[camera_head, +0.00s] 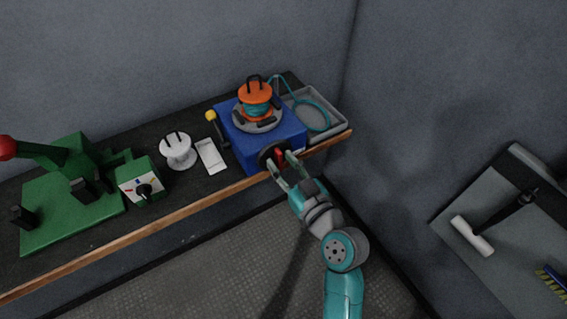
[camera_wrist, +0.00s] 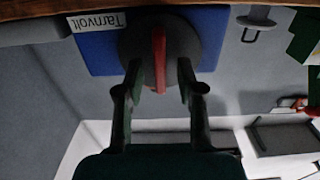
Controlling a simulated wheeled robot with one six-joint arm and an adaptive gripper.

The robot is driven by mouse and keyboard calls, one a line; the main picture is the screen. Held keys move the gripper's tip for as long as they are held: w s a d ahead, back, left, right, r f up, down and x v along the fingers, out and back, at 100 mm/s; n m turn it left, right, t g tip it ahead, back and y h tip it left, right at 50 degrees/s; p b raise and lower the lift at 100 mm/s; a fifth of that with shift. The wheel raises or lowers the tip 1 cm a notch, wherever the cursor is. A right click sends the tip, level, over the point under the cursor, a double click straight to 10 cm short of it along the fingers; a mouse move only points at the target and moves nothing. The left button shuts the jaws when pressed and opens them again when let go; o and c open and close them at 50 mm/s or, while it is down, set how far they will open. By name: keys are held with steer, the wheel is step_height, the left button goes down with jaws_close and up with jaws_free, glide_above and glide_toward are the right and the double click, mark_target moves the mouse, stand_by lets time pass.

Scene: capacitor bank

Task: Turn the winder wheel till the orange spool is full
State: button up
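A blue winder box (camera_head: 238,140) labelled "Tarnvolt" stands on the bench. A grey wheel (camera_head: 275,121) with dark blocks lies flat on its top. The orange spool (camera_head: 254,88) sits upright at its centre with some teal cable wound on it; how full it is I cannot tell. On the box's front is a dark round knob (camera_wrist: 190,42) with a red bar (camera_wrist: 158,62), which also shows in the head view (camera_head: 280,156). My gripper (camera_wrist: 159,68) is open, with one finger on each side of the red bar and gaps visible between.
A grey tray (camera_head: 339,128) holding a loop of teal cable (camera_head: 325,117) is right of the box. Left are a yellow-tipped lever (camera_head: 211,116), a white plate (camera_head: 211,156), a white spool (camera_head: 178,151) and a green press (camera_head: 60,215). A wall stands close right.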

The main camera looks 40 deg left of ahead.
jaws_close()
stand_by(0.3)
steer(key=m, duration=0.4)
steer(key=shift+w+d+m, duration=0.1)
steer(key=shift+w+m, duration=0.05)
steer(key=shift+m, duration=0.25)
steer(key=shift+w+f+m, duration=0.1)
steer(key=shift+f+m, duration=0.1)
steer(key=shift+m, duration=3)
steer(key=shift+w+f+m, duration=0.1)
steer(key=shift+f+m, duration=0.05)
steer(key=shift+m, duration=3.05)
